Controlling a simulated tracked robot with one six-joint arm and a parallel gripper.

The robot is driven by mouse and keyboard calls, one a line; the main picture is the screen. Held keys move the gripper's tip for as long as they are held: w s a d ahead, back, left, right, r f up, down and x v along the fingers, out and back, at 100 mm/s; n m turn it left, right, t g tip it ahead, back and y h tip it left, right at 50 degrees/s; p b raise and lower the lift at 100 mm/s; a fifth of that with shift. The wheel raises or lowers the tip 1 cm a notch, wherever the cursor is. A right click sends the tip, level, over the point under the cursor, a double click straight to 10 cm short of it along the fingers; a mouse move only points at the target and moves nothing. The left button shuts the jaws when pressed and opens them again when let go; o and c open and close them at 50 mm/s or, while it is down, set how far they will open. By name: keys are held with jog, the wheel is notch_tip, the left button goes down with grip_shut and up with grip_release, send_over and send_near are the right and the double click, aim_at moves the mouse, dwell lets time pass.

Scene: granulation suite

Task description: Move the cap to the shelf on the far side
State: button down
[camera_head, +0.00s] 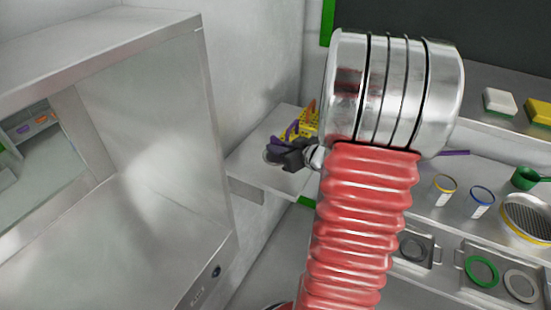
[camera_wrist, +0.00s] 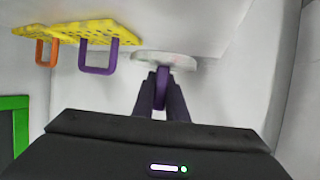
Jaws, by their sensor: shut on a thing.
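The cap, a pale round disc (camera_wrist: 165,61) with a purple handle, shows in the wrist view. My gripper (camera_wrist: 161,82) is shut on the purple handle, one dark finger on each side. In the head view my gripper (camera_head: 291,156) is over the pale wall shelf (camera_head: 258,178), left of my red arm. The cap is at the shelf's surface or very close to it; I cannot tell whether it touches. In the head view the gripper and arm hide part of the cap.
A yellow perforated block (camera_wrist: 75,32) with an orange handle (camera_wrist: 45,50) and a purple handle (camera_wrist: 97,69) is on the shelf beside the cap. A metal cabinet (camera_head: 150,120) stands at the left. At the right, a bench holds cups, a sieve (camera_head: 527,219) and ring trays.

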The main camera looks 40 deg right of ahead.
aim_at(277, 158)
jog(key=shift+f, duration=2.05)
jog(key=shift+f, duration=0.1)
jog(key=c, duration=1.8)
grip_release()
jog(key=shift+o, duration=0.2)
jog(key=shift+s, duration=0.1)
jog(key=shift+s+r, duration=0.3)
jog(key=v, duration=1.1)
jog(key=shift+s, duration=0.15)
